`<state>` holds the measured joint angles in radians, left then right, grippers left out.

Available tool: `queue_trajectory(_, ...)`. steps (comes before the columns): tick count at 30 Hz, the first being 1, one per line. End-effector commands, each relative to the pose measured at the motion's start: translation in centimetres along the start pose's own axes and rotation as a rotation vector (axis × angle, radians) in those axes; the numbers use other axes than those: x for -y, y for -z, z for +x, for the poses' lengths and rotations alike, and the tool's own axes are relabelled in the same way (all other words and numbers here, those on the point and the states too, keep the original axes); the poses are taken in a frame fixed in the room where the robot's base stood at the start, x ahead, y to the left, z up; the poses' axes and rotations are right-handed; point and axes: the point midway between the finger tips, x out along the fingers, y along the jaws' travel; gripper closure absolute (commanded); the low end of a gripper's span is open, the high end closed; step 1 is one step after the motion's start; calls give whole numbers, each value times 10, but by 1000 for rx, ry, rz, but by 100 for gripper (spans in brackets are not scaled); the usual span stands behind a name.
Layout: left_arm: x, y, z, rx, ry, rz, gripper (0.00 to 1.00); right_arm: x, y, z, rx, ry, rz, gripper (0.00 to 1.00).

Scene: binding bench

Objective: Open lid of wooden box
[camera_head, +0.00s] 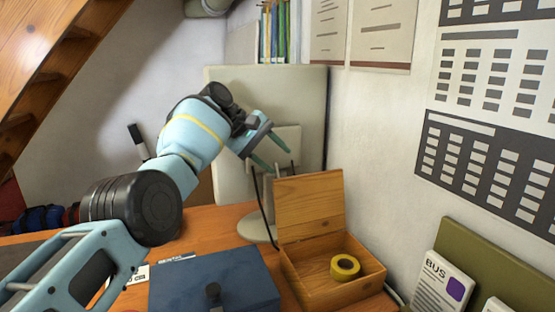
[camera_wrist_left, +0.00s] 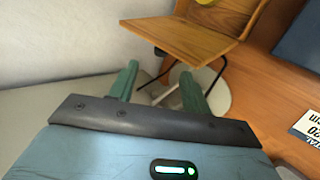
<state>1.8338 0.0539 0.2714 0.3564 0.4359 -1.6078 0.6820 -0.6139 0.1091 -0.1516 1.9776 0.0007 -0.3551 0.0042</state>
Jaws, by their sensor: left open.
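The wooden box (camera_head: 318,285) stands on the desk at the lower right of the head view. Its lid (camera_head: 308,205) is raised and stands roughly upright at the back, so the inside shows. The lid also fills the upper middle of the left wrist view (camera_wrist_left: 185,35). A yellow tape roll (camera_head: 345,267) lies inside the box. My left gripper (camera_head: 277,154) is above and behind the lid, in front of the monitor's back. Its green fingers are apart with nothing between them, and they look clear of the lid. My right gripper is not in view.
A dark blue case (camera_head: 225,280) lies left of the box on the desk (camera_head: 195,222). A grey monitor (camera_head: 310,115) on a round stand is behind the box. The wall is close on the right, with a green board (camera_head: 480,255) and a BUS booklet (camera_head: 441,285).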

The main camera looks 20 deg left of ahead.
Motion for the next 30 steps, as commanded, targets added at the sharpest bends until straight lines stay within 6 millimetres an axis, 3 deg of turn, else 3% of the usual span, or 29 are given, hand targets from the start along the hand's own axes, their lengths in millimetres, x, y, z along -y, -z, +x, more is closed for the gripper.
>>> queue_trajectory(30,0,5,-56,0,-1,-1,52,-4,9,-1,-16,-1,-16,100)
